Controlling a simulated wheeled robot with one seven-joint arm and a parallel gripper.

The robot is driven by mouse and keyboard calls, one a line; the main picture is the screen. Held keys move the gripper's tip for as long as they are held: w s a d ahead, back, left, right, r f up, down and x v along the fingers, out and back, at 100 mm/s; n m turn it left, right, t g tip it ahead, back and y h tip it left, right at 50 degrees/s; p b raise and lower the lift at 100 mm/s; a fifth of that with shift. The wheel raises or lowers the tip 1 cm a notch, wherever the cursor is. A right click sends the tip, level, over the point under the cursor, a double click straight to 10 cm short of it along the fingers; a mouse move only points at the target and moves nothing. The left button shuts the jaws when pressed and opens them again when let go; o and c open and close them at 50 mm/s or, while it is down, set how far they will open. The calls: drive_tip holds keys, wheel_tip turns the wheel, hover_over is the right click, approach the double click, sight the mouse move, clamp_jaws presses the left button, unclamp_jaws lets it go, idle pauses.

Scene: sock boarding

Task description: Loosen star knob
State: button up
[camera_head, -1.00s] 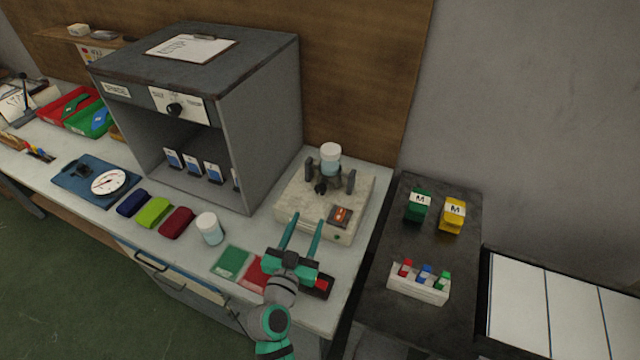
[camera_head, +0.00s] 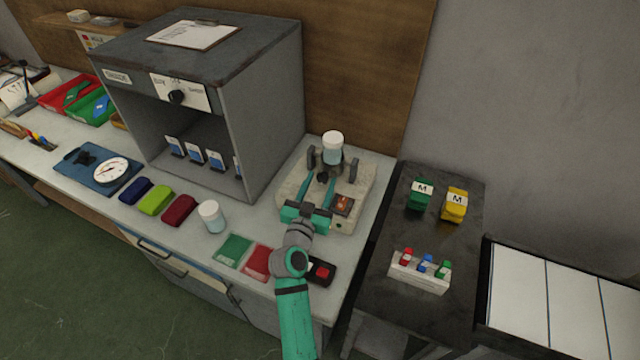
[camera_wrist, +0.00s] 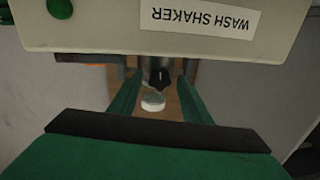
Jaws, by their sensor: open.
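The black star knob (camera_head: 322,177) is on the front of the clamp on the beige wash shaker (camera_head: 293,187). A jar with a white lid (camera_head: 332,141) stands upright in the clamp behind the knob. My gripper (camera_head: 319,184) is open over the shaker, its two green fingers pointing at the knob. In the wrist view the dark knob (camera_wrist: 160,79) appears between the fingertips (camera_wrist: 158,84), with no visible contact. I cannot tell whether the fingers reach around it. The jar's white lid (camera_wrist: 152,104) shows beyond it.
The shaker has a dark panel with an orange display (camera_head: 344,205). A grey cabinet (camera_head: 262,110) stands close on the left.

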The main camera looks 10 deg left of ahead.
drive_tip(key=c, duration=1)
drive_tip(key=shift+c, duration=0.2)
